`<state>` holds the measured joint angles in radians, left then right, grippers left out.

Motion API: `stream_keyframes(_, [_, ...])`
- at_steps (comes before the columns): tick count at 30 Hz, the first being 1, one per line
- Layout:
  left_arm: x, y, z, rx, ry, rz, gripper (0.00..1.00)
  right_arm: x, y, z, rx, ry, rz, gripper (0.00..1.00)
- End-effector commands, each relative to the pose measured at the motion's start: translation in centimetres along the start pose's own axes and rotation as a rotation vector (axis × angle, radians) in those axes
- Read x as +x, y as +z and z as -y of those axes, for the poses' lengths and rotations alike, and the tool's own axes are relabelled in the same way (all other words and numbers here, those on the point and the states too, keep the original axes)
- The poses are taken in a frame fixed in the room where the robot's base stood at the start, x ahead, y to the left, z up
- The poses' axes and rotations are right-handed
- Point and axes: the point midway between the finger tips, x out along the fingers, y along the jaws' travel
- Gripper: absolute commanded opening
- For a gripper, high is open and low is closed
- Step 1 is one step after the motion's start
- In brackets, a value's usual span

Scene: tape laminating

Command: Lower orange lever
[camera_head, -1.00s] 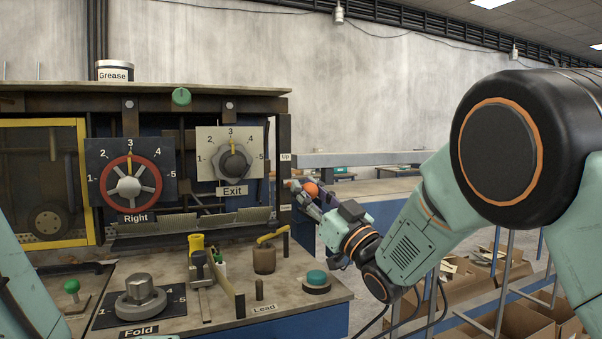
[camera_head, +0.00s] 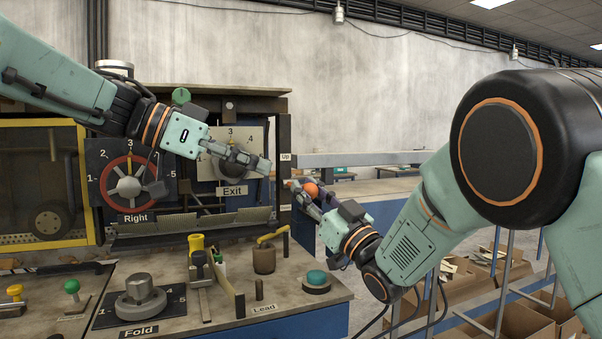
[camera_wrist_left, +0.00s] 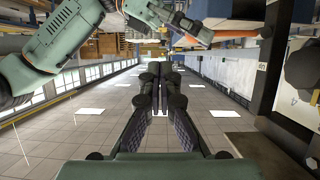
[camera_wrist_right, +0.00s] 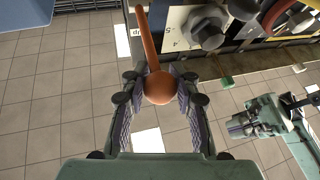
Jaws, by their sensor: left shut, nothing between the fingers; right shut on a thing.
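The orange lever has a round orange knob (camera_head: 311,190) at the right side of the machine, just below the "Up" label (camera_head: 286,157). In the right wrist view its orange shaft (camera_wrist_right: 149,40) runs up from the knob (camera_wrist_right: 160,88). My right gripper (camera_head: 306,196) is shut on the knob, with a finger on either side (camera_wrist_right: 160,95). My left gripper (camera_head: 262,165) is shut and empty, in front of the right edge of the Exit dial plate (camera_head: 258,138). Its fingertips meet in the left wrist view (camera_wrist_left: 160,72).
The Right dial (camera_head: 128,187) and Exit dial are on the machine's front. The worktop (camera_head: 200,318) holds a Fold knob (camera_head: 140,297), a yellow-handled lever (camera_head: 272,236) and a teal button (camera_head: 317,279). A frame post (camera_head: 284,200) stands beside the orange knob. Cardboard boxes (camera_head: 530,320) are lower right.

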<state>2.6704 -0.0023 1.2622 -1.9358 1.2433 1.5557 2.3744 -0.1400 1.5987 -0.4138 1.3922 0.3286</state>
Motion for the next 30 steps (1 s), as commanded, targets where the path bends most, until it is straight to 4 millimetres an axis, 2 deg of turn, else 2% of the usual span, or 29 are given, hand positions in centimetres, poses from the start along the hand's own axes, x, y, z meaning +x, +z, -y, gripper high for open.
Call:
stream_keyframes(3, [-0.3, -2.6, 1.7, 0.156, -0.070, -0.024, 0.00, -0.1, 0.2, 0.0, 0.003, 0.000, 0.005, 0.00])
stream_keyframes(6, [-0.6, -4.0, 2.5, 0.236, -0.106, -0.035, 0.00, -0.1, 0.2, 0.0, 0.003, 0.000, 0.005, 0.00])
stream_keyframes(11, [-0.1, -4.8, 2.9, 0.279, -0.127, -0.040, 0.00, -0.1, 0.2, 0.0, 0.003, 0.000, 0.004, 0.00])
stream_keyframes(14, [1.1, -4.8, 3.0, 0.278, -0.125, -0.038, 0.00, -0.1, 0.2, 0.0, 0.002, 0.000, 0.004, 0.00])
stream_keyframes(28, [9.7, -5.2, 4.0, 0.276, -0.123, -0.040, 0.00, -0.1, 0.1, 0.0, 0.002, 0.000, 0.002, 0.00])
stream_keyframes(30, [9.7, -3.9, 4.5, 0.270, -0.125, -0.040, 0.00, -0.1, 0.1, 0.0, 0.002, 0.001, 0.002, 0.00])
